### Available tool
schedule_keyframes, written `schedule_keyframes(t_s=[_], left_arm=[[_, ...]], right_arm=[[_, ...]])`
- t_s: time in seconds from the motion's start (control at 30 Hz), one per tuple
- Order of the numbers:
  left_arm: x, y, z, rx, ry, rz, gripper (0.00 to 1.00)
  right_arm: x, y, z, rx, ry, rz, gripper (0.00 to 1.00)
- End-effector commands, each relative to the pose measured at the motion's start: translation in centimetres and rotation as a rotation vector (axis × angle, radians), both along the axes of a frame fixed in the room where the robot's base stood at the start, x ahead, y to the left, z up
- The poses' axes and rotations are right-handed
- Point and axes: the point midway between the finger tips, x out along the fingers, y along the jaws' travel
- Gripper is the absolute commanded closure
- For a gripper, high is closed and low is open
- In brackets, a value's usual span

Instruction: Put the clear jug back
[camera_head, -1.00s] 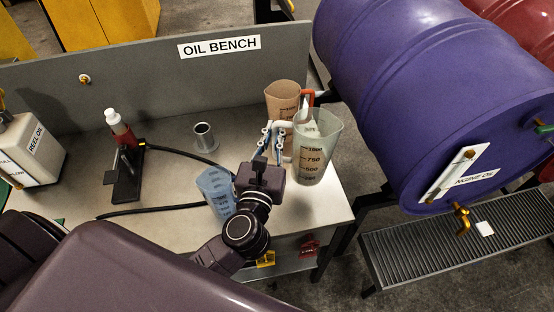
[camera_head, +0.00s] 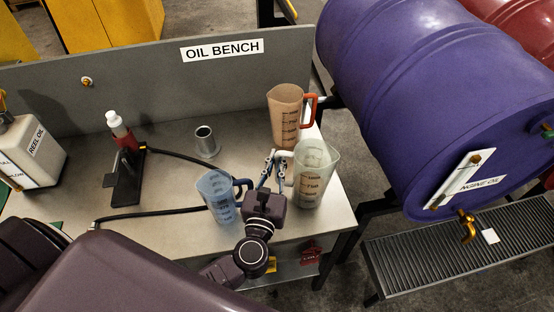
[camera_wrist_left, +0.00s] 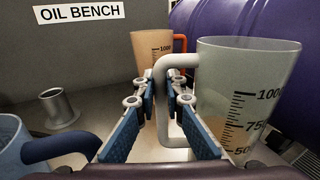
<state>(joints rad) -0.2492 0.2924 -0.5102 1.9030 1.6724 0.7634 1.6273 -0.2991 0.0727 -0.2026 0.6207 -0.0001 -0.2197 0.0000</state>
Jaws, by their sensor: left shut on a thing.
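The clear jug (camera_head: 318,172) is upright over the right end of the bench, with dark graduation marks and a pale handle on its left. It also shows at the right of the left wrist view (camera_wrist_left: 245,95). My left gripper (camera_head: 275,168) is shut on the handle of the clear jug; in the left wrist view the handle (camera_wrist_left: 162,100) stands between the blue finger pads. I cannot tell whether the jug's base touches the bench top (camera_head: 170,190). My right gripper is not in view.
A brownish jug with an orange handle (camera_head: 286,112) stands behind the clear jug. A blue jug (camera_head: 217,197) stands left of my gripper. A purple drum (camera_head: 410,100) is at the right.

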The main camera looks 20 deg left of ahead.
Motion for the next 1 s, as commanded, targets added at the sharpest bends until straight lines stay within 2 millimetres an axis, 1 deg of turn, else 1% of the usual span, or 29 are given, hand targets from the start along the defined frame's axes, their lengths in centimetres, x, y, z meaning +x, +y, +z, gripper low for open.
schedule_keyframes(t_s=[0.07, 0.1, 0.23, 0.47, 0.6, 0.63, 0.77, 1.0], left_arm=[[0.0, 0.0, -0.3, -0.002, -0.002, 0.000, 1.00], [0.0, 0.0, -0.3, 0.000, 0.000, 0.000, 0.87], [0.0, 0.0, -0.3, 0.000, 0.001, 0.000, 0.73], [0.0, 0.0, -0.3, 0.000, 0.001, 0.000, 0.73], [0.0, 0.0, 0.3, 0.000, 0.000, 0.000, 0.73], [-0.2, -0.1, 0.0, 0.000, 0.002, 0.000, 0.73], [-2.2, -0.5, -0.4, -0.004, 0.004, 0.000, 0.73], [-7.2, -1.4, -0.5, -0.003, 0.005, 0.000, 0.73]], right_arm=[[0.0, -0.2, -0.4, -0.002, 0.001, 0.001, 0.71], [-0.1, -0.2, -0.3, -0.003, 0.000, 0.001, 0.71], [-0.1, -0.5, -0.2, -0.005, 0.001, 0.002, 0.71], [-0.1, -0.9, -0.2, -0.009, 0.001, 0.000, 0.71], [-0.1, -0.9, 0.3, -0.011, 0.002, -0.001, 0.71], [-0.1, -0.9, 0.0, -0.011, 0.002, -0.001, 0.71], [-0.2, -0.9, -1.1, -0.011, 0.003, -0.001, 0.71], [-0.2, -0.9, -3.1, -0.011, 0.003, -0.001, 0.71]])
